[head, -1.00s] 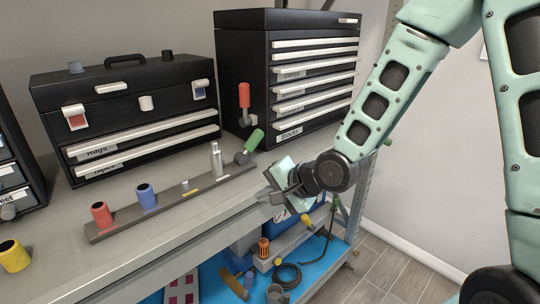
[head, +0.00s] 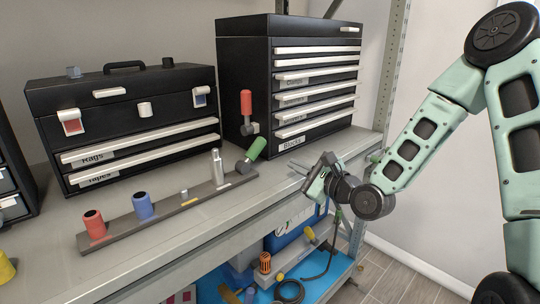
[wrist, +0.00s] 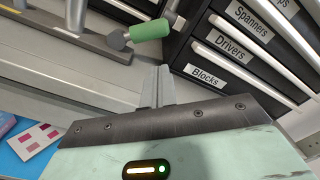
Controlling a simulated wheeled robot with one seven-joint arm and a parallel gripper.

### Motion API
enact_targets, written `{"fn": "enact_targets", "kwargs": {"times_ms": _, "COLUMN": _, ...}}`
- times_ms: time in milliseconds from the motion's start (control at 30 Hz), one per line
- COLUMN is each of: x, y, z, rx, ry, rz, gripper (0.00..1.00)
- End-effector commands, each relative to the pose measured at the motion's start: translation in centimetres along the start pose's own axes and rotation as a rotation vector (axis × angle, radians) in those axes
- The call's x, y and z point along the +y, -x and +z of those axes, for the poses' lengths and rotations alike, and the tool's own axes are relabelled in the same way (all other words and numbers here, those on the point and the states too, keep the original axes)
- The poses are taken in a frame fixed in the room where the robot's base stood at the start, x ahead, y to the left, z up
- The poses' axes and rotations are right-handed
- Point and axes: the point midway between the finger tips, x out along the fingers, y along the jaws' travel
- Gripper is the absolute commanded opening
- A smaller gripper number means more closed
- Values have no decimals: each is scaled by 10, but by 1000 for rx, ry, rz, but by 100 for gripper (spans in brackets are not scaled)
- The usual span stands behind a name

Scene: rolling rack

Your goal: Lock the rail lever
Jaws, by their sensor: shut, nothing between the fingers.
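A dark flat rail (head: 121,228) lies along the worktop. At its right end is a lever with a green grip (head: 257,148) on a grey hexagonal hub; the grip tilts up to the right. It also shows at the top of the wrist view (wrist: 150,29). A second lever with a red grip (head: 246,103) stands upright by the drawer cabinet's left front edge. A metal post (head: 217,168) stands on the rail left of the green grip. My gripper (head: 297,167) is shut and empty, right of the green grip and apart from it; its fingers also show in the wrist view (wrist: 157,84).
A red cylinder (head: 95,225) and a blue one (head: 145,207) stand at the rail's left part. Behind are a black toolbox (head: 130,125) and a black drawer cabinet (head: 245,70). A rack upright (head: 394,75) is at the right. The blue lower shelf holds loose items.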

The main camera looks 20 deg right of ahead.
Motion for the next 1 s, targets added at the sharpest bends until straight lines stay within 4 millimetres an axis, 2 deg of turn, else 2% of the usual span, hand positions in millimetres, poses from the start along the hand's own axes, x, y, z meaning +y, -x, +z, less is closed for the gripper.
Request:
{"fn": "enact_targets", "kwargs": {"times_ms": 167, "x": 0, "y": -4, "z": 0, "rx": 0, "ry": 2, "rz": 2, "gripper": 0}}
{"fn": "enact_targets", "kwargs": {"times_ms": 267, "x": 0, "y": -14, "z": 1, "rx": -1, "ry": 2, "rz": 3, "gripper": 0}}
{"fn": "enact_targets", "kwargs": {"times_ms": 700, "x": 0, "y": -86, "z": 1, "rx": 0, "ry": 3, "rz": 2, "gripper": 0}}
{"fn": "enact_targets", "kwargs": {"times_ms": 833, "x": 1, "y": -96, "z": 1, "rx": 1, "ry": 2, "rz": 3, "gripper": 0}}
{"fn": "enact_targets", "kwargs": {"times_ms": 1000, "x": 1, "y": -100, "z": 0, "rx": 2, "ry": 2, "rz": 2, "gripper": 0}}
